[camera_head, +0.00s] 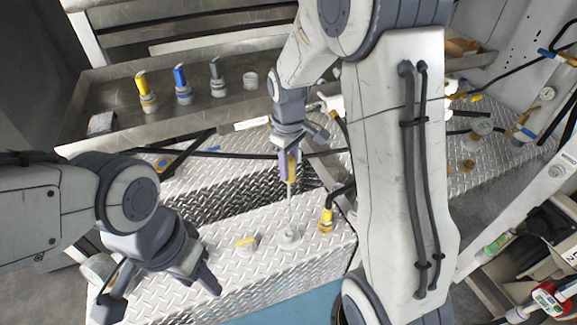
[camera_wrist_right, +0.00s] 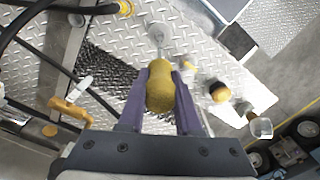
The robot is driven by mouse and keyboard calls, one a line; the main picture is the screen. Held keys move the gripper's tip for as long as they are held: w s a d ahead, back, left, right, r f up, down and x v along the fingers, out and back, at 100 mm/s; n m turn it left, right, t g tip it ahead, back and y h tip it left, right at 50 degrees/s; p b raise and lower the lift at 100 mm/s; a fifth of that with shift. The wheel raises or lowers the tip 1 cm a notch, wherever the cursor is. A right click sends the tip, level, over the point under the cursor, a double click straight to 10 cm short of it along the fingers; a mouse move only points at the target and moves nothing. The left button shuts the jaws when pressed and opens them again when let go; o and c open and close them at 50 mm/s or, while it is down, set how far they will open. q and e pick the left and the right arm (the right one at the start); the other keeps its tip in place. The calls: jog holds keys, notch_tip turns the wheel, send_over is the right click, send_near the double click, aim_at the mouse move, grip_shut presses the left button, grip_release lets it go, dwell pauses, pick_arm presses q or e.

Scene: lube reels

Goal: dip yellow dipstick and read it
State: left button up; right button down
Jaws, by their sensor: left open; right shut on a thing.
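My right gripper (camera_head: 290,158) is shut on the yellow handle of the dipstick (camera_head: 291,172), above the diamond-plate deck. The thin rod hangs down from it to a pale round port (camera_head: 289,237). How far the tip is in the port, I cannot tell. In the right wrist view the yellow handle (camera_wrist_right: 160,88) sits between the two purple fingers (camera_wrist_right: 160,95), with the port (camera_wrist_right: 158,34) beyond it. My left gripper (camera_head: 206,278) is open and empty, low over the deck to the left of the port.
A yellow-marked cap (camera_head: 245,243) stands left of the port, and a yellow fitting (camera_head: 326,221) stands right. Yellow (camera_head: 147,92), blue (camera_head: 181,86) and grey (camera_head: 217,78) topped pieces stand on the rear tray (camera_head: 110,122). Black hoses run across the deck behind. My right arm hides the centre right.

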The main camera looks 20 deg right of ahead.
dwell(0.3)
jog(key=shift+f+b, duration=1.05)
jog(key=shift+f, duration=0.75)
jog(key=b, duration=0.6)
send_over(289, 216)
jog(key=shift+w+f, duration=0.1)
jog(key=shift+f, duration=4.1)
jog(key=shift+f, duration=0.1)
jog(key=shift+f+b, duration=0.85)
jog(key=shift+f, duration=0.25)
jog(key=shift+f+b, duration=2.25)
jog(key=shift+f, duration=1.15)
jog(key=shift+f, duration=0.1)
